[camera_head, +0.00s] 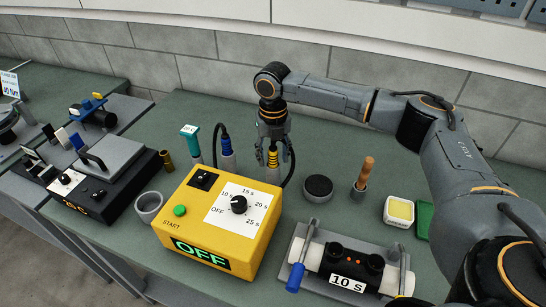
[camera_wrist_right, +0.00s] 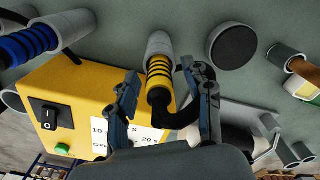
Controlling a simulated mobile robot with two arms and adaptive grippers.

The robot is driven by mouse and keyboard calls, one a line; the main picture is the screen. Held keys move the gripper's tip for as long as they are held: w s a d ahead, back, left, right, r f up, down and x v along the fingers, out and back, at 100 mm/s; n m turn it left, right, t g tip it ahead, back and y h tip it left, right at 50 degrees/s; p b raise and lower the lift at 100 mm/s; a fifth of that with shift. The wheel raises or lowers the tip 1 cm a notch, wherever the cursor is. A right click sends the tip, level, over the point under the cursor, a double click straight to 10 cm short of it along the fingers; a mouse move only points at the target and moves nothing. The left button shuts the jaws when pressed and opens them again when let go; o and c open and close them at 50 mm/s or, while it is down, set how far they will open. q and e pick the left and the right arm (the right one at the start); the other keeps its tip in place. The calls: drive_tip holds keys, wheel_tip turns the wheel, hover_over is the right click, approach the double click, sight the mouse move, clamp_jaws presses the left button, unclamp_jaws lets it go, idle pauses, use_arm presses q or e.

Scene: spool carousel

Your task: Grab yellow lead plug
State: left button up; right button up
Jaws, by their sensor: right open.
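The yellow lead plug (camera_head: 272,160) has black rings and stands upright in a grey holder behind the yellow timer box. In the right wrist view the yellow plug (camera_wrist_right: 159,72) sits in its pale holder, with a black cable bending from its end. My right gripper (camera_head: 274,143) is above the plug, pointing down. In the right wrist view its two open fingers (camera_wrist_right: 161,75) lie on either side of the plug and cable, with gaps showing. Contact with the plug is not visible. My left gripper is not in view.
A blue lead plug (camera_head: 226,146) stands to the left, beside a teal-handled tool (camera_head: 190,140). The yellow timer box (camera_head: 215,215) reads OFF in front. A black round pad (camera_head: 318,186) and a wooden-handled tool (camera_head: 365,172) stand to the right.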

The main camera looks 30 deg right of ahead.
drive_tip(key=shift+f, duration=0.25)
clamp_jaws()
drive_tip(key=shift+r, duration=0.15)
